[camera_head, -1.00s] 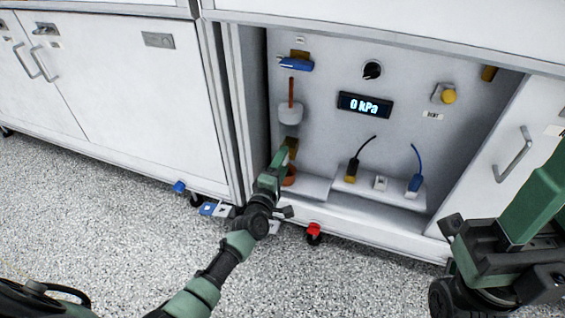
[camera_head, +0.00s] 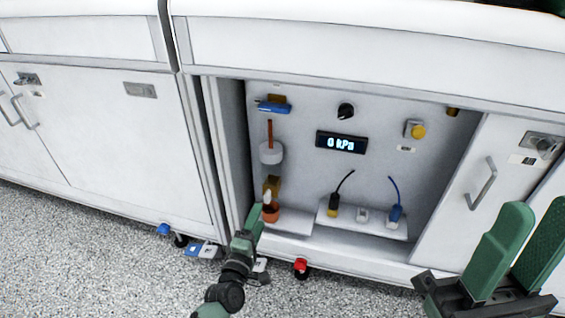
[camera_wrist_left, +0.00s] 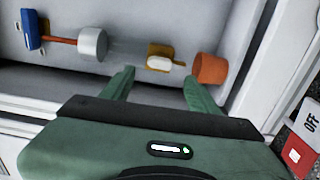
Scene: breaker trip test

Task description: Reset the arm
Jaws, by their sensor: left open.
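My left gripper (camera_head: 260,218) is open and empty at the lower left of the open cabinet bay, close to the orange cup (camera_head: 271,214). In the left wrist view its two green fingers (camera_wrist_left: 158,84) are apart, with the white-tipped brass piece (camera_wrist_left: 160,60) beyond the gap and the orange cup (camera_wrist_left: 211,68) beyond the right finger. The blue lever (camera_head: 273,107), the orange rod (camera_head: 270,133) and the white cylinder (camera_head: 271,152) are above. My right gripper (camera_head: 528,230) is at the lower right, its two fingers apart and empty.
The bay's back panel holds a display (camera_head: 340,142) reading 0 kPa, a black knob (camera_head: 346,111) and a yellow button (camera_head: 417,131). Blue and red pedals or casters lie by the floor edge.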

